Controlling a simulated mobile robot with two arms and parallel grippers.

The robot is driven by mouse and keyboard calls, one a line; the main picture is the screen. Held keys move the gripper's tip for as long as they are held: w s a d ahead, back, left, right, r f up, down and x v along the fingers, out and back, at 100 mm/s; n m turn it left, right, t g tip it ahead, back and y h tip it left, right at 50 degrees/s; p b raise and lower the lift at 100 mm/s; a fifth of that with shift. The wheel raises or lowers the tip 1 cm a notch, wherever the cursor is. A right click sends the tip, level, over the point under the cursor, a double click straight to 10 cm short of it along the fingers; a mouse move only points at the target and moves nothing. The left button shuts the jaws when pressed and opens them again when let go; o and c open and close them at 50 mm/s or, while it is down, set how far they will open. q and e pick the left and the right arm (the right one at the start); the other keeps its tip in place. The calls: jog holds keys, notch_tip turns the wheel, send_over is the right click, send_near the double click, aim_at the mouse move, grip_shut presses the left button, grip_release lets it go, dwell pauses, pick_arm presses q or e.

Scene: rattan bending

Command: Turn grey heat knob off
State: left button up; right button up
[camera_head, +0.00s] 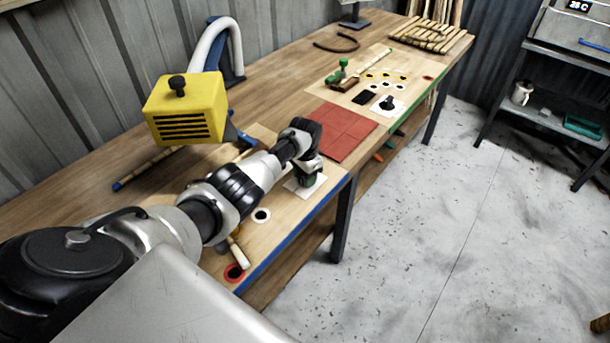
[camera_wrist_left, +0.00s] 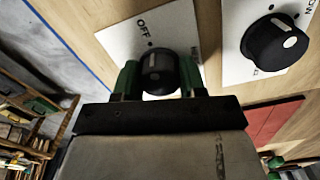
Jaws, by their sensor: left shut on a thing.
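My left gripper (camera_head: 308,180) reaches down onto a white plate (camera_head: 292,188) near the front edge of the workbench. In the left wrist view its two green fingers (camera_wrist_left: 160,82) are shut on a dark grey knob (camera_wrist_left: 157,62), one finger on each side. That knob sits on a white plate (camera_wrist_left: 122,38) marked OFF, with a small dark dot by the word. The knob's pointer direction is hard to tell. A second, black knob (camera_wrist_left: 272,42) with a light mark stands on another white plate (camera_wrist_left: 236,60) to the right. My right gripper is not in view.
A red tiled mat (camera_head: 341,130) lies right of my gripper. Further right are a black knob (camera_head: 387,102), a green clamp (camera_head: 340,68) and stacked rattan sticks (camera_head: 430,32).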

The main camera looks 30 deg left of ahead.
pick_arm(q)
jog(key=shift+w+r, duration=0.1)
jog(key=o, duration=0.9)
jog(key=shift+o, duration=0.2)
jog(key=shift+r, duration=0.3)
notch_tip(320, 180, up, 10)
